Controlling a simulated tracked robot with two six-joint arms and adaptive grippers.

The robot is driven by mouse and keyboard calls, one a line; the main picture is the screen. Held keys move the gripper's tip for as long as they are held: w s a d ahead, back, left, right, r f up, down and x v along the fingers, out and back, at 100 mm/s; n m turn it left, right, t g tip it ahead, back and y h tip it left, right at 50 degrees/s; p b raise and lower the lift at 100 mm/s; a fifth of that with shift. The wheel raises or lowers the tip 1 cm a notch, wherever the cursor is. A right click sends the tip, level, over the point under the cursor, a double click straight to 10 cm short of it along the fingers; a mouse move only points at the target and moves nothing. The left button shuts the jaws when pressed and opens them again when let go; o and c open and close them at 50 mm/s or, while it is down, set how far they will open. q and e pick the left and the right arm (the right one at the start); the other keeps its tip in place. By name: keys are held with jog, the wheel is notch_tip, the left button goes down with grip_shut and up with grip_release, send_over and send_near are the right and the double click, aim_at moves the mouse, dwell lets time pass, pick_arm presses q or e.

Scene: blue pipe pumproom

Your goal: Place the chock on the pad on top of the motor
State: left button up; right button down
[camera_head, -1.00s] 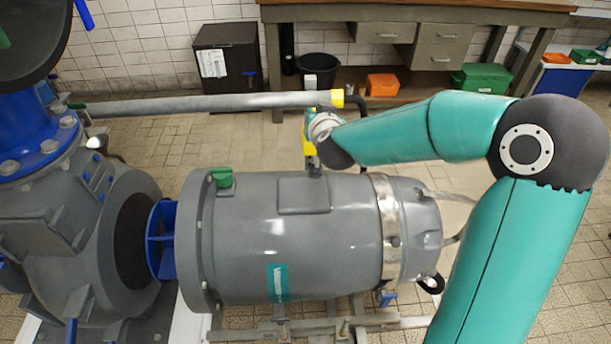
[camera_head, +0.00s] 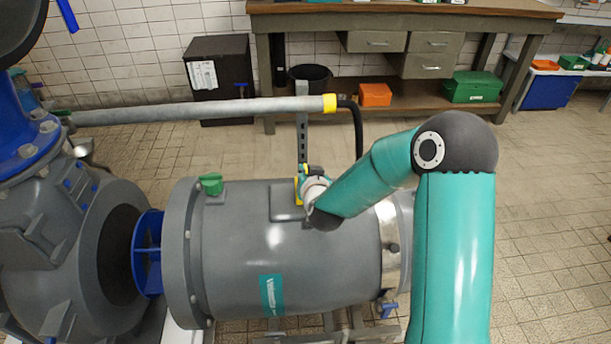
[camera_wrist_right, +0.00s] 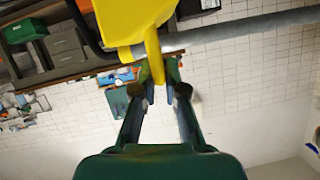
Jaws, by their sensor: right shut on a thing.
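The grey motor (camera_head: 300,255) lies across the middle of the head view. The pad (camera_head: 284,203) is a raised grey rectangle on its top, partly covered by my right wrist. My right gripper (camera_wrist_right: 160,92) is shut on the yellow chock (camera_wrist_right: 135,25) in the wrist view, with its fingertips around a narrow yellow part. In the head view a sliver of yellow, the chock (camera_head: 298,191), shows at the pad's right side beside my wrist. The fingers are mostly hidden there, and I cannot tell whether the chock touches the pad. My left gripper is not in view.
A green fitting (camera_head: 211,183) sticks up at the motor's left flange. A grey pipe (camera_head: 200,112) with a yellow end and black hose (camera_head: 358,125) runs behind the motor. The workbench (camera_head: 400,20) stands further back. The tiled floor at right is clear.

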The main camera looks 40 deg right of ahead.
jog(key=shift+f, duration=0.2)
jog(key=c, duration=1.2)
grip_release()
jog(key=shift+r, duration=0.1)
jog(key=b+v, duration=0.3)
jog(key=v, duration=0.9)
